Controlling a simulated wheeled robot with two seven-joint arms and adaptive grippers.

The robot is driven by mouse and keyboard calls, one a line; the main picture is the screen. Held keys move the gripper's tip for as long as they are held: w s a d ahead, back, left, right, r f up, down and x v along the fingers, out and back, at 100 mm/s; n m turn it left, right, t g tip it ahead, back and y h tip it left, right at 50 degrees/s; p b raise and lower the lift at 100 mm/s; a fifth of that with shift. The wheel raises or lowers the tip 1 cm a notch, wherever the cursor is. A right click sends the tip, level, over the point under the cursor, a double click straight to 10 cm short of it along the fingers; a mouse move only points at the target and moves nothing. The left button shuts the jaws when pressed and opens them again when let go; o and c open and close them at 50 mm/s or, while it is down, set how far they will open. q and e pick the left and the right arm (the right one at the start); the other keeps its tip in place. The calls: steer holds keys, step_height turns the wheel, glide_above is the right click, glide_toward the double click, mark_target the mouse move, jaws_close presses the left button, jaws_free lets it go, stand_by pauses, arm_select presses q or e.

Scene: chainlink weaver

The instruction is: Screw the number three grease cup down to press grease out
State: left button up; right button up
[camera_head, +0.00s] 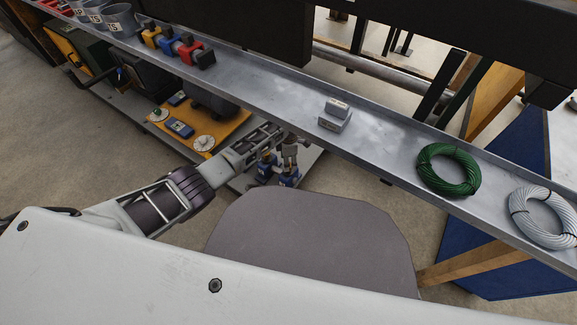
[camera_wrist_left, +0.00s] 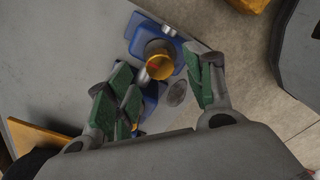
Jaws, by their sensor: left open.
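My left gripper (camera_head: 287,150) is at the grease cups beside the bench, pointing down. In the left wrist view the same gripper (camera_wrist_left: 158,68) is open, with green-padded fingers on either side of a brass grease cup (camera_wrist_left: 160,65) on a blue base. Whether the pads touch the cup, I cannot tell. A second blue base (camera_wrist_left: 152,98) is partly hidden behind the left-hand fingers. In the head view, blue bases (camera_head: 265,173) show below the gripper, and the cups are mostly covered by it. I cannot read a number on any cup. My right gripper is out of view.
A long grey shelf (camera_head: 385,140) runs diagonally above, holding a small grey block (camera_head: 335,115), a green coil (camera_head: 448,170), a white coil (camera_head: 543,216) and coloured blocks (camera_head: 178,44). An orange panel (camera_head: 205,128) lies left of the gripper. A grey seat (camera_head: 310,240) is in front.

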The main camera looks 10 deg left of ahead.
arm_select(q)
steer(key=shift+f+b, duration=0.8)
steer(key=shift+f, duration=0.7)
steer(key=c, duration=1)
steer(key=shift+c, duration=0.2)
steer(key=shift+p, duration=0.35)
